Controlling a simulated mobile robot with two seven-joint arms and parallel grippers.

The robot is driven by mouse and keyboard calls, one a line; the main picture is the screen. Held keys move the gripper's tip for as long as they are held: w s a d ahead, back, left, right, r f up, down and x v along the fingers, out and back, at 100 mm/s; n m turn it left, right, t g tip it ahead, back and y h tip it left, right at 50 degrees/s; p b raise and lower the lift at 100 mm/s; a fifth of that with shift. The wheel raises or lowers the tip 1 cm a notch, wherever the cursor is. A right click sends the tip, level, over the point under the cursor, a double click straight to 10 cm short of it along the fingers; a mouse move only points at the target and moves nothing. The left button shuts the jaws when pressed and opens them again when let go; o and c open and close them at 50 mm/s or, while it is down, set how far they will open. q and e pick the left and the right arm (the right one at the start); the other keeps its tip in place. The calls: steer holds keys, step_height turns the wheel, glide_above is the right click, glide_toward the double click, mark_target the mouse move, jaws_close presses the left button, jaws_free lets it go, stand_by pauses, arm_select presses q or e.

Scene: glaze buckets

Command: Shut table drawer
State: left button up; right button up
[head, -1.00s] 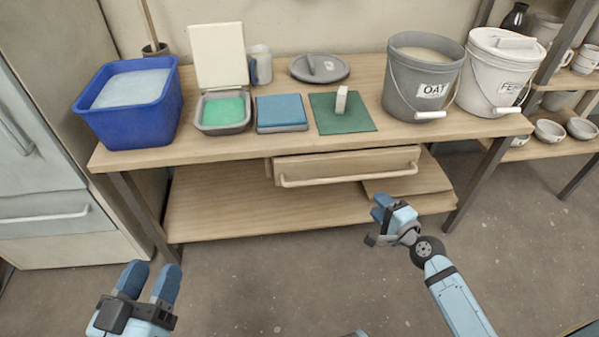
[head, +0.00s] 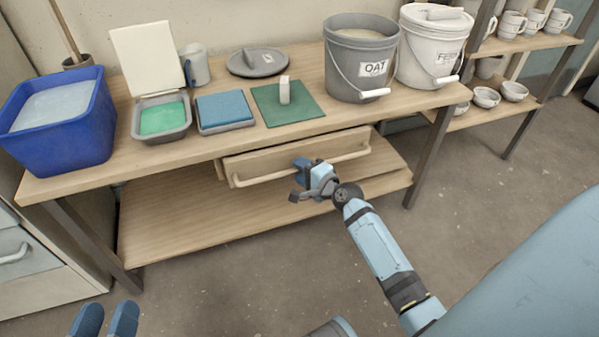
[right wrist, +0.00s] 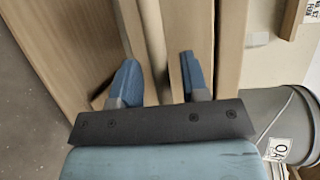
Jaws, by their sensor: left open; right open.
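The wooden table drawer (head: 265,163) hangs under the tabletop and stands out a little from under its edge. A long pale bar handle (head: 255,180) runs along its front. My right gripper (head: 302,178) is open at the middle of this handle in the head view. In the right wrist view the handle bar (right wrist: 154,45) runs between the two spread blue fingers (right wrist: 160,85); I cannot tell whether either finger touches it. My left gripper (head: 105,318) is open and empty at the lower left of the head view, away from the table.
A lower shelf (head: 190,225) lies under the drawer. Floor in front is clear.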

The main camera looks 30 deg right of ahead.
steer(key=shift+w, duration=0.45)
steer(key=shift+c, duration=0.2)
jaws_close()
steer(key=w, duration=0.4)
steer(key=shift+d, duration=0.4)
steer(key=shift+o, duration=0.2)
jaws_free()
steer(key=shift+w, duration=0.1)
